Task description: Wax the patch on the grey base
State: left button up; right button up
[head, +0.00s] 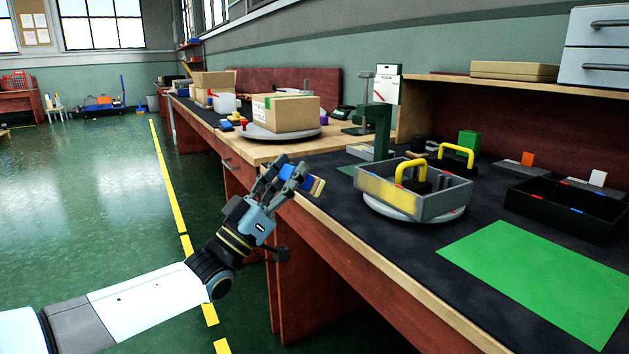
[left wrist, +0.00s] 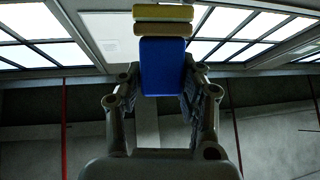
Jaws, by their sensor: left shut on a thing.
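My left gripper (head: 293,174) is shut on a blue block with yellowish bands at its end (head: 317,187), held in the air just off the bench's front edge. In the left wrist view the block (left wrist: 162,65) sits between the two fingers, with two yellowish bands at its far end. My right gripper is out of view.
A black tray (head: 545,209) and a green mat (head: 540,270) lie further right. A cardboard box (head: 286,113) and a green stand (head: 380,125) are behind.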

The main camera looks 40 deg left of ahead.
pick_arm(q)
jog(key=w+b, duration=0.1)
jog(key=w+d+b, duration=0.1)
jog(key=w, duration=0.1)
jog(key=w+d+b, duration=0.1)
jog(key=w, duration=0.1)
jog(key=shift+w+d+f, duration=0.15)
jog(key=shift+w, duration=0.05)
jog(key=shift+w+d+b, duration=0.2)
jog(key=shift+w, duration=0.25)
jog(key=shift+w+d+b, duration=0.15)
jog(key=shift+w+d, duration=0.05)
jog(key=shift+w, duration=0.25)
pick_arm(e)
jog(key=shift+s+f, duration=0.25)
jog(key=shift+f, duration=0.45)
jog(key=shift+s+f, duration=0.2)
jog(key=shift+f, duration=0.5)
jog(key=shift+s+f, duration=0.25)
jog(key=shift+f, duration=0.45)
pick_arm(q)
jog(key=shift+r, duration=0.2)
jog(key=shift+w+d, duration=0.15)
jog(key=shift+w, duration=0.25)
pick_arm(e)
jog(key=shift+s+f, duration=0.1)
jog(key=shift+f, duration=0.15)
